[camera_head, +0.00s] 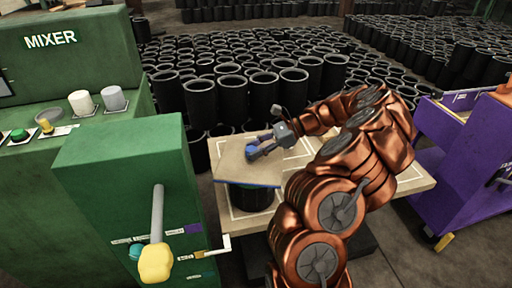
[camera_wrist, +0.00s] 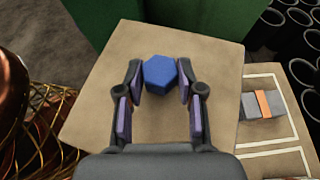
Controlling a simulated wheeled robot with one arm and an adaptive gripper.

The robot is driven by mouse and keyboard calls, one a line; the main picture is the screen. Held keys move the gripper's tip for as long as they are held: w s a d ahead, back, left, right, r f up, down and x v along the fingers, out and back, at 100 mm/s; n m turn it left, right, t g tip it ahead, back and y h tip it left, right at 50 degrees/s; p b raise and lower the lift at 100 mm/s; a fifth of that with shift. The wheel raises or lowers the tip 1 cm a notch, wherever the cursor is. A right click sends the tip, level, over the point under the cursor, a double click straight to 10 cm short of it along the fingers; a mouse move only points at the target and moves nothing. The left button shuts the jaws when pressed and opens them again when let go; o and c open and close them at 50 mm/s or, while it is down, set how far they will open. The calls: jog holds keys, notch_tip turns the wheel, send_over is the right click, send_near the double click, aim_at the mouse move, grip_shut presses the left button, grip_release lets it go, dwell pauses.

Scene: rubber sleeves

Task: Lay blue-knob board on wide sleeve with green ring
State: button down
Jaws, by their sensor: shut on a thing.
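My gripper (camera_head: 262,146) is shut on the blue knob (camera_wrist: 160,73) of a tan, square board. The board (camera_head: 240,168) shows in the head view over a dark, wide sleeve (camera_head: 252,198) standing on the table. The board hides the sleeve's top, and a ring on it cannot be made out clearly. I cannot tell whether the board touches the sleeve or hangs just above it. In the wrist view the board (camera_wrist: 110,60) fills the middle, with the two fingers (camera_wrist: 160,95) on either side of the knob; the sleeve is hidden there.
The light wooden table (camera_head: 415,183) has white outlined areas. A grey block with an orange band (camera_wrist: 263,105) lies right of the board. A green mixer machine (camera_head: 125,165) stands left, a purple cart (camera_head: 455,160) right. Many black sleeves (camera_head: 245,85) fill the floor behind.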

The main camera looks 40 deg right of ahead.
jog(key=c, duration=0.7)
grip_release()
jog(key=shift+o, duration=0.2)
jog(key=v, duration=1.2)
